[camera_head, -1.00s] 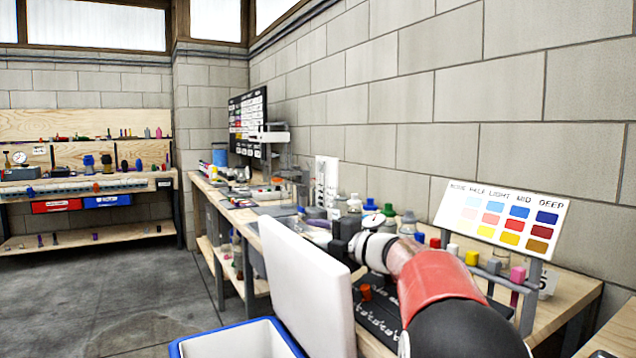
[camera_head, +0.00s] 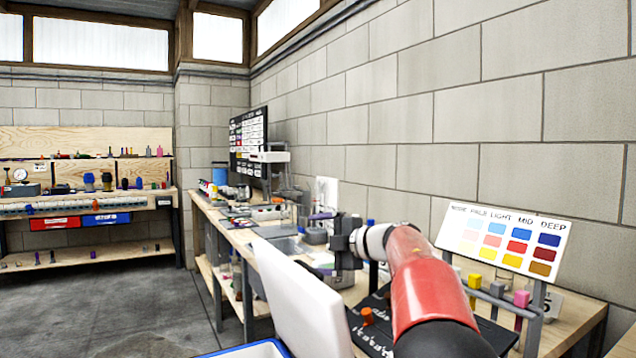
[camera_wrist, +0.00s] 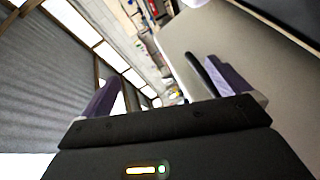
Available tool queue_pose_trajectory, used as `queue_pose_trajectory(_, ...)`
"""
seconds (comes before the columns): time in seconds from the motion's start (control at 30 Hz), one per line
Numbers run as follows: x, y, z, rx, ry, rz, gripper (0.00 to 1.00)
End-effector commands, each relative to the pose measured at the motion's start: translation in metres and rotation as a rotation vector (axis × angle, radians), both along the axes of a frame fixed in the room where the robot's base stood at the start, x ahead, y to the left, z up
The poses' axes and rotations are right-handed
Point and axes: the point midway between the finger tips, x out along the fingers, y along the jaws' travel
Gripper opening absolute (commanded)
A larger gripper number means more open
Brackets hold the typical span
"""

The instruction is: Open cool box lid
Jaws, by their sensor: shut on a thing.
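The white cool box lid (camera_head: 305,310) stands raised and tilted in the head view, above the blue rim (camera_head: 252,350) of the cool box at the bottom edge. Most of the box is below the picture. My gripper (camera_head: 322,243) is at the far upper edge of the lid, its dark body beside the lid's right side. In the wrist view my gripper (camera_wrist: 160,88) shows two purple fingers with a broad pale surface, likely the lid (camera_wrist: 245,55), at the right finger. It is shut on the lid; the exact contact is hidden.
A wooden bench (camera_head: 570,315) with tools runs along the block wall, close to my arm. A colour swatch board (camera_head: 505,240) stands on it at right. A second bench (camera_head: 90,255) is at the far left. The grey floor (camera_head: 105,310) at left is clear.

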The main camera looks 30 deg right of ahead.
Motion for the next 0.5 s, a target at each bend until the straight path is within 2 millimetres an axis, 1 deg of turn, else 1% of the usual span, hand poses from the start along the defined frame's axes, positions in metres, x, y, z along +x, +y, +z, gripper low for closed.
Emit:
queue_pose_trajectory(0.03,-0.021,0.016,0.158,-0.166,-0.290,-0.003,0.82)
queue_pose_trajectory(0.17,-0.021,0.016,0.158,-0.167,-0.290,-0.003,0.82)
queue_pose_trajectory(0.2,-0.001,0.001,0.012,-0.004,-0.015,-0.004,0.81)
queue_pose_trajectory(0.23,-0.001,0.001,0.012,-0.005,-0.015,-0.004,0.76)
queue_pose_trajectory(0.3,-0.003,0.000,0.011,-0.005,-0.014,-0.004,0.33)
queue_pose_trajectory(0.5,-0.014,-0.006,0.005,-0.004,-0.006,-0.002,0.33)
